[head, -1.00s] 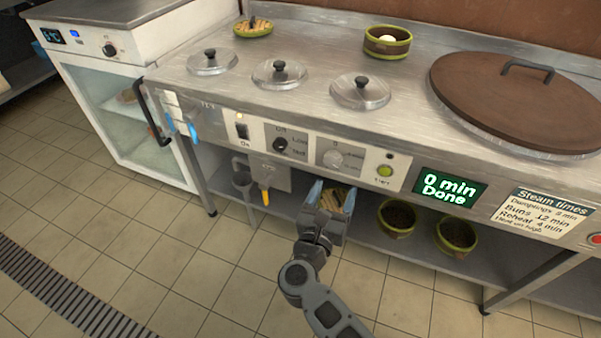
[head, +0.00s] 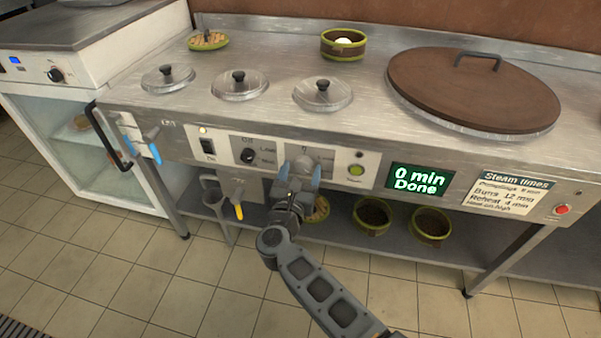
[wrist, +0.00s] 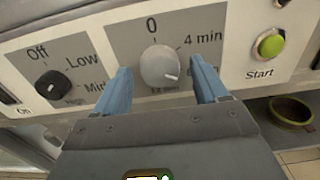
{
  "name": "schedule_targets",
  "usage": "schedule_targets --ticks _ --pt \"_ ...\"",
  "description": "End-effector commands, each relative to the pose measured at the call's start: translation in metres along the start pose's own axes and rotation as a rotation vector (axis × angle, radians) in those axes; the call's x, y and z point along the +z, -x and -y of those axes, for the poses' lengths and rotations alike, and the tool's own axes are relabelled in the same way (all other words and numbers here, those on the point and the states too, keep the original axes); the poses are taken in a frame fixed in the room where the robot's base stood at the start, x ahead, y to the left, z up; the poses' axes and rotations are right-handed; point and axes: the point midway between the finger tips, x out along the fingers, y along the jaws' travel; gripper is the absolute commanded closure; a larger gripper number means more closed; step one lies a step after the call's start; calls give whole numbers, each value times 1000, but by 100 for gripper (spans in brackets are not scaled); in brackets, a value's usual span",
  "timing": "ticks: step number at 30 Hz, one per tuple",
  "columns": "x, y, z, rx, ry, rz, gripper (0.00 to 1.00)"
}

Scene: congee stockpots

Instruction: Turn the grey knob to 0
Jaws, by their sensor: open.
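The grey knob (wrist: 160,66) sits on a dark grey panel marked 0 at the top, with 4 min at the upper right and a partly hidden mark below. Its white pointer line points to the lower right, away from 0. My gripper (wrist: 162,86) is open, with one blue finger on each side of the knob in the wrist view. I cannot tell whether the fingers touch it. In the head view my gripper (head: 299,172) is in front of the knob (head: 305,164) and partly hides it.
Left of the grey knob is a black knob (wrist: 52,84) marked Off, Low and High. Right of it is a green Start button (wrist: 270,46). A display (head: 419,179) reads 0 min Done. Bowls (head: 372,215) stand on the shelf below.

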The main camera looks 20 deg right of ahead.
Motion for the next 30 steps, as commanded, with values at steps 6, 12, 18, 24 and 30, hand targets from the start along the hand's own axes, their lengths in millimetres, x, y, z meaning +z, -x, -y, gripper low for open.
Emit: schedule_targets --ticks 6,12,18,24,30 --pt "0 0 0 0 0 0 34" --pt "0 0 0 0 0 0 54" --pt "0 0 0 0 0 0 73" --pt "0 0 0 0 1 0 83" --pt "0 1 0 0 35 0 83"
